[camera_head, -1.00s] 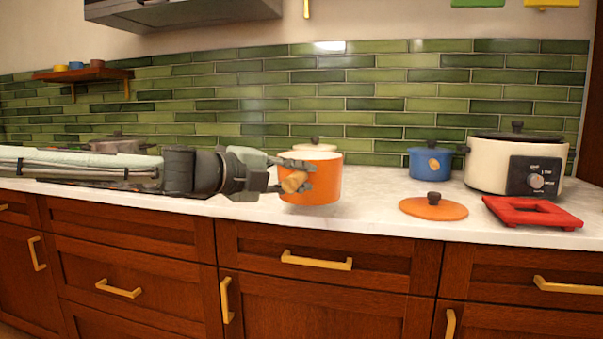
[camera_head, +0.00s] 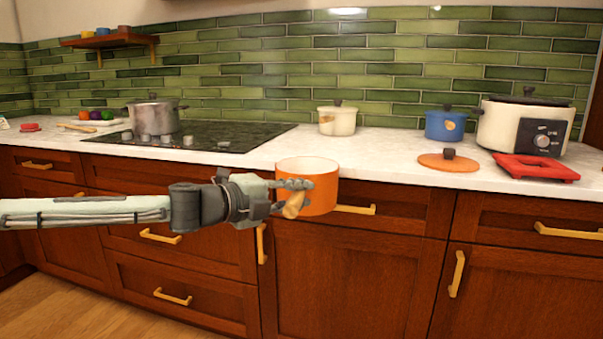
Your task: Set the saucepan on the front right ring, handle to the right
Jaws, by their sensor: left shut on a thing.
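The orange saucepan (camera_head: 321,198) is upright, with a pale inside and no lid on it. My left gripper (camera_head: 298,193) is shut on its wooden handle (camera_head: 293,206), which points toward me and slightly left. The pan is held in the air at the counter's front edge, in front of the drawers. The black hob (camera_head: 245,134) lies on the counter to the left, behind my arm. Its ring marks are too faint to tell apart. My right gripper is not in view.
A grey pot (camera_head: 153,116) stands on the hob's left part. A cream pot (camera_head: 337,119), blue pot (camera_head: 444,125), orange lid (camera_head: 432,161), red trivet (camera_head: 535,168) and slow cooker (camera_head: 500,128) stand along the right. The hob's right part is bare.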

